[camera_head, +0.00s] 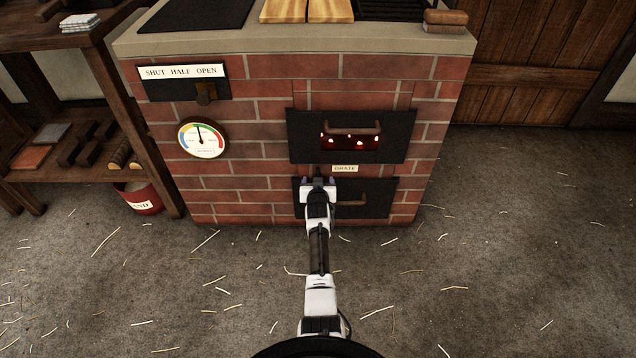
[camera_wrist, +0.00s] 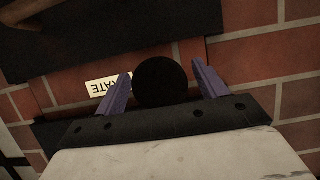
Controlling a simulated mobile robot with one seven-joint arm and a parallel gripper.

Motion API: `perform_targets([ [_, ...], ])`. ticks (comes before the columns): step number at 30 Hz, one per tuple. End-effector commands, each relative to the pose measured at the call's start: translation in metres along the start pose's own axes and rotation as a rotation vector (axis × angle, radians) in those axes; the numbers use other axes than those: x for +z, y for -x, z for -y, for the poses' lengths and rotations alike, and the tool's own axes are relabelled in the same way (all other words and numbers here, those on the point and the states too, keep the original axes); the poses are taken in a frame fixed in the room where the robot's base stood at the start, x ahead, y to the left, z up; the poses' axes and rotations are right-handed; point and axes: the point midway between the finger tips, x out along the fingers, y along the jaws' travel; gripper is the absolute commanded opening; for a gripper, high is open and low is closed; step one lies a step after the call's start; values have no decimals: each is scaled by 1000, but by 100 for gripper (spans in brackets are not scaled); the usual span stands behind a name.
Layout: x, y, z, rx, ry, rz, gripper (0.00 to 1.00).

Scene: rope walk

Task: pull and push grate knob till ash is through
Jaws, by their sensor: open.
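The grate knob (camera_wrist: 161,82) is a round black knob. In the wrist view it sits between the two purple fingers of my gripper (camera_wrist: 160,90), with a gap at each side. The fingers are open. A small "GRATE" label (camera_head: 345,168) is on the brick front of the stove, between the upper and lower black doors; it also shows in the wrist view (camera_wrist: 101,86), partly behind a finger. In the head view my gripper (camera_head: 318,181) is at the brickwork below the label's left end and mostly hides the knob. Ash is not visible.
The upper fire door (camera_head: 300,148) has a slot with glowing embers and a handle. The lower door (camera_head: 378,197) has a bar handle, close to my arm. A round dial (camera_head: 202,139) and a "SHUT HALF OPEN" damper plate (camera_head: 182,72) are at left. Straw-strewn floor (camera_head: 480,260) is open around.

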Motion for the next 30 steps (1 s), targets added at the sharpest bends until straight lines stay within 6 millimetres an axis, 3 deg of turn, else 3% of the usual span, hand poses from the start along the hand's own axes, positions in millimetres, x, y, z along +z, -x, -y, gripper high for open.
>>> perform_targets([
  [5, 0, 3, 0, 0, 0, 1, 72],
  [11, -4, 20, 0, 0, 0, 3, 72],
  [30, -5, 111, 0, 0, 0, 3, 72],
])
